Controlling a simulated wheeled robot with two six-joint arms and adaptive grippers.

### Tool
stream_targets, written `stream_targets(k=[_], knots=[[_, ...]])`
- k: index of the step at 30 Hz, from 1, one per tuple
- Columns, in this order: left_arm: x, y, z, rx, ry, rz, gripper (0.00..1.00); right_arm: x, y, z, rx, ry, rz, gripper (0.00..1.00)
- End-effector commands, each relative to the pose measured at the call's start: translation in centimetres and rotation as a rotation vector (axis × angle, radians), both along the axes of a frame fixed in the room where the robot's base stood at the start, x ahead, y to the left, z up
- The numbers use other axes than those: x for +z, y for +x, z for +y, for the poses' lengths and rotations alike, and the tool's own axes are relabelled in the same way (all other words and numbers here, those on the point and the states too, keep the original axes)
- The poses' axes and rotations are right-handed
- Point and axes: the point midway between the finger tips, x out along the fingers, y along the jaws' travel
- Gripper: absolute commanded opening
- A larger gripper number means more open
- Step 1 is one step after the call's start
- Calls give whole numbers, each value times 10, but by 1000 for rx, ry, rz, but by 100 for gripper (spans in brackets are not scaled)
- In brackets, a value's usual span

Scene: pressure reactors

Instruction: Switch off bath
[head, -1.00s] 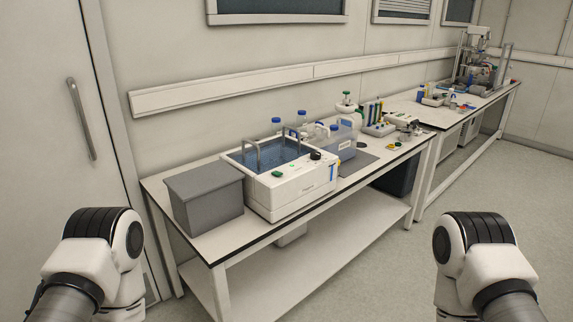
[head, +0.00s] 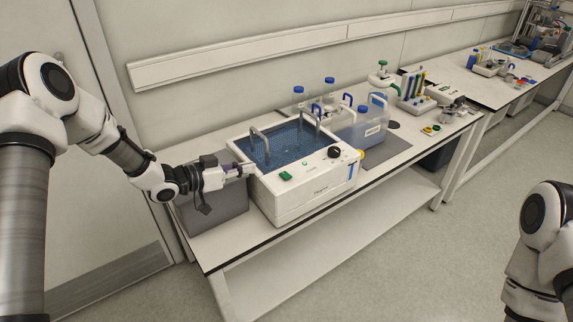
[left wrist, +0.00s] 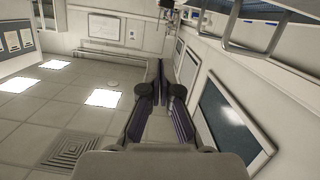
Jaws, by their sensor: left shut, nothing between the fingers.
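The bath (head: 312,196) is a white box with an open top of blue water and metal handles, standing on the bench. Its front panel carries a green switch (head: 286,176), a small lit green light (head: 305,162) and a black knob (head: 334,152). My left gripper (head: 250,169) is shut and empty, at the bath's left edge, left of the green switch. Whether it touches the bath I cannot tell. In the left wrist view its fingers (left wrist: 159,85) are together. My right gripper is out of view; only part of my right arm shows.
A grey box (head: 213,212) stands left of the bath, under my left gripper. A clear blue-tinted container (head: 363,128) and blue-capped bottles (head: 299,96) stand right of and behind it. The bench's front strip (head: 240,252) is bare.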

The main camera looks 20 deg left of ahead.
Motion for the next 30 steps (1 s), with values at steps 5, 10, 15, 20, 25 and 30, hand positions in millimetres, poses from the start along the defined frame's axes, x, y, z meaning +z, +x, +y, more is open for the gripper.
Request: stream_targets(k=[5, 10, 15, 20, 25, 30], knots=[[-2, 0, -1, -1, 1, 2, 0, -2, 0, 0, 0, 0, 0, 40], [-3, 3, -4, -2, 2, 3, 0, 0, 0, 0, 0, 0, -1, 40], [-8, 20, -20, -6, 5, 4, 0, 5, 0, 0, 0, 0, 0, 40], [-15, 46, -41, -5, 6, 4, 0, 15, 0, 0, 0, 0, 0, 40], [-24, 74, -65, -5, 3, 4, 0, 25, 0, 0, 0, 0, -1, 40], [-52, 72, -67, -1, 1, 6, 0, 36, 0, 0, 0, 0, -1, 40]])
